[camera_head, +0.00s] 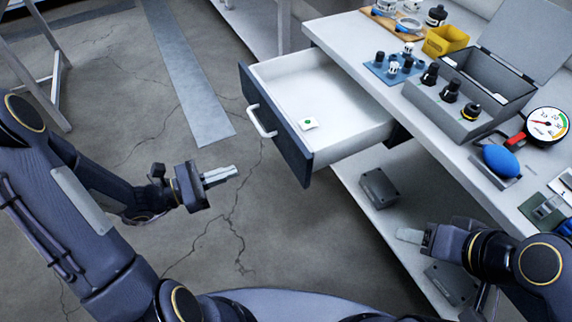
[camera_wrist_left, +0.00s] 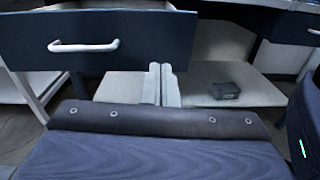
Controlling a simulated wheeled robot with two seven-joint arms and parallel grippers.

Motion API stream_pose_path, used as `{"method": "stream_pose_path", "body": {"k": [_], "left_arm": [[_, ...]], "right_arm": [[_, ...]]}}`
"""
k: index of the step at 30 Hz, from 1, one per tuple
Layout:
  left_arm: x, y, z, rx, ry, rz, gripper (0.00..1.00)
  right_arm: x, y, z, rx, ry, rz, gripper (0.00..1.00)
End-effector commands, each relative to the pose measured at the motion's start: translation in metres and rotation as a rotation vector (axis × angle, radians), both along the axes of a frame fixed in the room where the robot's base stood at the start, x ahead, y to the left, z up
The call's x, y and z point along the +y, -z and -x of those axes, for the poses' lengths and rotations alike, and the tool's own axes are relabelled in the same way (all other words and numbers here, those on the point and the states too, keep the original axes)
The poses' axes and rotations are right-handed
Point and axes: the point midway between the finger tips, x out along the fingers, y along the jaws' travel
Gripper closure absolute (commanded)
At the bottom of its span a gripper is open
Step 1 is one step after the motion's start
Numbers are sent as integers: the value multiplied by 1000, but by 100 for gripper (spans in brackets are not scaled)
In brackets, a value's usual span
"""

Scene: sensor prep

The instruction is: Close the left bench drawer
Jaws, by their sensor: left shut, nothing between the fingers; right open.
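The left bench drawer (camera_head: 340,141) is pulled out from the bench. It has a white inside, a dark blue front (camera_head: 278,130) and a white bar handle (camera_head: 260,122). A small white item with a green dot (camera_head: 308,123) lies in it. In the left wrist view, the drawer front (camera_wrist_left: 135,40) and handle (camera_wrist_left: 84,46) show at the top left. My left gripper (camera_head: 222,175) is shut and empty, apart from the drawer, in front of and below its front. Its fingers (camera_wrist_left: 162,84) also show in the wrist view. My right gripper (camera_head: 410,236) is at the lower right, open, by the bench's lower shelf.
The bench top (camera_head: 335,35) holds a grey open case (camera_head: 455,125), a yellow bin (camera_head: 445,41), a blue mat with small parts (camera_head: 379,70) and a round gauge (camera_head: 546,124). Grey boxes (camera_head: 379,188) sit on the lower shelf.

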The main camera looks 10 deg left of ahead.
Motion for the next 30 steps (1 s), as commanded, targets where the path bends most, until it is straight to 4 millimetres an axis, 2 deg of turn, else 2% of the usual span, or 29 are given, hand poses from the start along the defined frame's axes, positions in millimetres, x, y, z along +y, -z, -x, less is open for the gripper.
{"method": "stream_pose_path", "body": {"k": [1,2,5,8,21,30], "left_arm": [[4,12,-3,21,-27,23,100],[5,15,-5,27,-39,33,100],[3,17,-9,35,-54,44,100],[-7,16,-15,35,-51,43,100],[-82,16,-65,34,-46,41,100],[-108,15,-83,34,-50,40,100]], "right_arm": [[0,6,0,0,0,0,47],[0,7,0,0,0,0,47],[0,7,0,0,0,0,47],[0,7,0,0,0,0,47],[0,16,0,0,0,0,47],[0,19,0,0,0,0,47]]}}
